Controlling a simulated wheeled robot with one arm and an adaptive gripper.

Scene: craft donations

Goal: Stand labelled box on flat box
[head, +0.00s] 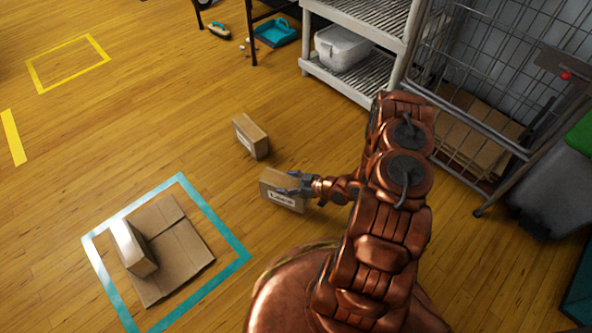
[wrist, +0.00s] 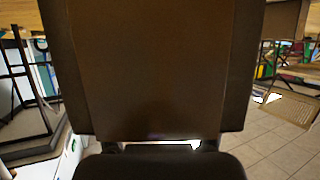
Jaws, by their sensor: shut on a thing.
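My gripper (head: 298,184) is shut on a small brown cardboard box (head: 271,187) with a white label on its near face; the lettering is too small to read surely. Whether this box touches the floor I cannot tell. In the wrist view the held box (wrist: 155,70) fills the middle as a dark brown face, with my gripper (wrist: 160,146) at its lower edge. A flat cardboard box (head: 186,248) lies inside a teal tape square at lower left. Another small box (head: 142,262) stands on its left part; the right part is bare.
A third small box (head: 255,136) with a pale label stands on the floor behind the held one. The teal tape outline (head: 222,222) is flat. A metal shelf (head: 345,75) and a wire cage (head: 480,120) stand at right. The floor at left is clear.

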